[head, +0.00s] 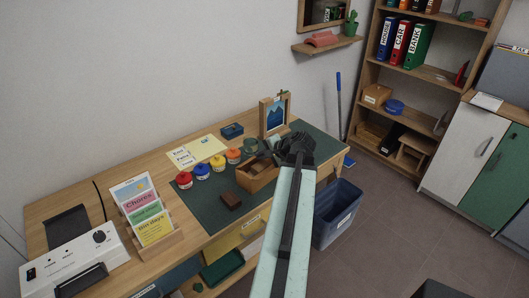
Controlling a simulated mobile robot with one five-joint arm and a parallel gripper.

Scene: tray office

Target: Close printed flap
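No flap is clearly marked as the printed one in the head view. A white printer (60,262) stands at the desk's near left end. A dark panel (66,224) lies or leans behind it, and a dark opening with a grey piece (85,281) shows at its front; I cannot tell which part is a flap or how far it is open. My gripper (297,146) is over the desk's far right part, well away from the printer, beside a wooden box (258,181). Its fingers are dark and seen from behind, so their opening is hidden.
A card rack (147,216) stands right of the printer. A blue bin (338,212) stands on the floor by the desk.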

